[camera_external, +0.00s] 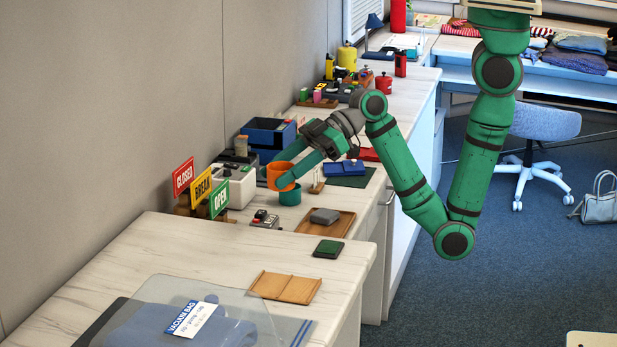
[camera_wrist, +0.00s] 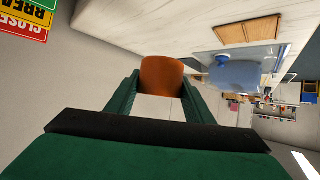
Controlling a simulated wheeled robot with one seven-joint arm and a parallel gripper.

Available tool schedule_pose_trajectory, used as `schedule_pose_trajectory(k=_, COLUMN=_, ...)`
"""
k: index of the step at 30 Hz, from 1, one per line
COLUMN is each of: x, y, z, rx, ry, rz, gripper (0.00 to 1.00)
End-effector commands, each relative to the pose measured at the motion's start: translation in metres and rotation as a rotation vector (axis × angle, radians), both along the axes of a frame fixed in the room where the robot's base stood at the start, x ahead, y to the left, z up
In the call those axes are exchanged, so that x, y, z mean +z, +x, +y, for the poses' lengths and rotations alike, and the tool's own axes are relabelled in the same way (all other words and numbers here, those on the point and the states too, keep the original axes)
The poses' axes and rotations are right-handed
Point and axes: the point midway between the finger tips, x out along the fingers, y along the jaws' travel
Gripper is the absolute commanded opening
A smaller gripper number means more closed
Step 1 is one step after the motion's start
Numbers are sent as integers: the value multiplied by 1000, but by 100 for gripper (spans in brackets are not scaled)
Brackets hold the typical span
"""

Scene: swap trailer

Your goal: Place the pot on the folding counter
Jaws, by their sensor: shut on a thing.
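In the wrist view the orange pot (camera_wrist: 161,74) sits between my two green fingers (camera_wrist: 160,95). I cannot tell from the pictures which surface is the folding counter. The near marble-look counter (camera_external: 180,247) carries a vacuum bag (camera_external: 215,320). A far table at the back right carries folded clothes (camera_external: 575,60).
Closed, Break and Open signs (camera_external: 201,190), a white appliance (camera_external: 235,184) and a blue bin (camera_external: 268,137) stand near the wall. A wooden tray (camera_external: 326,223) and a tan folding board (camera_external: 286,287) lie nearer. The near counter's back left is bare.

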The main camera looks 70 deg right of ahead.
Motion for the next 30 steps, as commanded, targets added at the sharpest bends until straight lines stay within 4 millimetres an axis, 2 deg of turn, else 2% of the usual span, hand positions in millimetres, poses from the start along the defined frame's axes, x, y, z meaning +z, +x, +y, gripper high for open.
schedule_pose_trajectory(k=5, x=-6, y=13, z=5, rx=0, ry=1, rz=1, gripper=26)
schedule_pose_trajectory(k=16, x=-40, y=84, z=34, rx=0, ry=0, rz=1, gripper=26)
schedule_pose_trajectory(k=21, x=-70, y=106, z=43, rx=-2, ry=0, rz=5, gripper=26)
schedule_pose_trajectory(k=25, x=-85, y=119, z=48, rx=-2, ry=-1, rz=2, gripper=26)
schedule_pose_trajectory(k=30, x=-94, y=126, z=50, rx=-2, ry=1, rz=1, gripper=26)
